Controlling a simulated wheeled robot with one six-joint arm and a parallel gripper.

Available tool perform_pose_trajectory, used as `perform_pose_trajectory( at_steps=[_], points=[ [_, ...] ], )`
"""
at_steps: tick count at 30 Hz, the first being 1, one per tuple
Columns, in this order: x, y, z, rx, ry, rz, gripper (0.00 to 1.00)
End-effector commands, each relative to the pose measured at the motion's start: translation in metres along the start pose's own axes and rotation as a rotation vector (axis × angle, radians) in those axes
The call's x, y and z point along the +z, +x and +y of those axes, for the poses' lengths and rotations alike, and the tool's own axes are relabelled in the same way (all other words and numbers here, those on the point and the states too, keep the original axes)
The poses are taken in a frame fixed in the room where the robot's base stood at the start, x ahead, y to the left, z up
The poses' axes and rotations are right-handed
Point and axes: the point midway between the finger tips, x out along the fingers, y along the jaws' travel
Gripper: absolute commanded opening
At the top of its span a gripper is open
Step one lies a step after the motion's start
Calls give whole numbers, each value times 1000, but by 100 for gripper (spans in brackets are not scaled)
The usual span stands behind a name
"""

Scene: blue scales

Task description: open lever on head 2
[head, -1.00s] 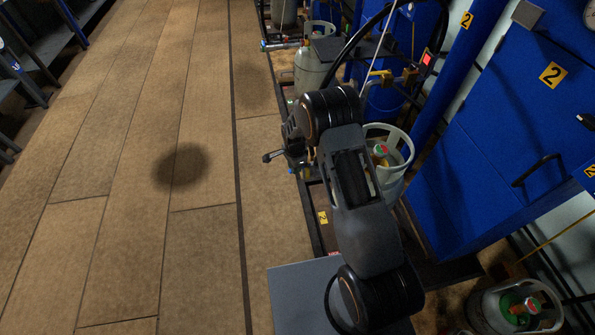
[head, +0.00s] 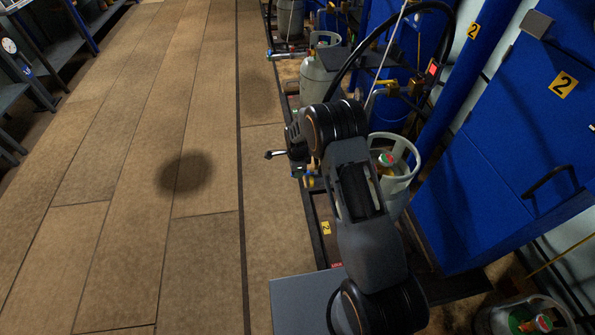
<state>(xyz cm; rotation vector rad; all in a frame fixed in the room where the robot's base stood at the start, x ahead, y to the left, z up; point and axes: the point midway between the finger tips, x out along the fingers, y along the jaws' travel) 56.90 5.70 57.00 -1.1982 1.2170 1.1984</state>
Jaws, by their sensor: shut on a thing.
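Head 2 is mostly hidden under my arm. A blue-and-brass fitting (head: 309,181) shows just below my wrist, near a yellow "2" tag (head: 325,228) on the dark frame. A small dark lever with a pale tip (head: 274,155) sticks out to the left, over the frame's edge. My gripper (head: 294,152) is at the end of the arm, at the lever's inner end. It looks shut on the lever, but its fingertips are small and partly hidden by my wrist, so the exact contact is unclear.
A grey gas cylinder (head: 394,170) stands right of my arm. Another cylinder (head: 317,75) stands farther back, beside a similar head (head: 285,54). A blue cabinet (head: 510,150) marked 2 is at right. The wooden floor (head: 150,200) at left is clear.

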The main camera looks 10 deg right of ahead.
Motion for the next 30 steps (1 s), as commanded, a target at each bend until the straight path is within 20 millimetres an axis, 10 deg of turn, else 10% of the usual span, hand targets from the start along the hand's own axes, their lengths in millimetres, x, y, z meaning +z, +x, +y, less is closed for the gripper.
perform_pose_trajectory(
  at_steps=[4, 5, 13, 23, 30],
  points=[
    [0, 0, -1, -2, 4, -1, 0],
    [0, 0, -1, -2, 4, -1, 19],
    [0, 0, 0, -1, 1, -1, 45],
    [0, -7, -1, -2, 0, -1, 45],
    [0, -50, -1, -5, 0, -1, 45]
  ],
)
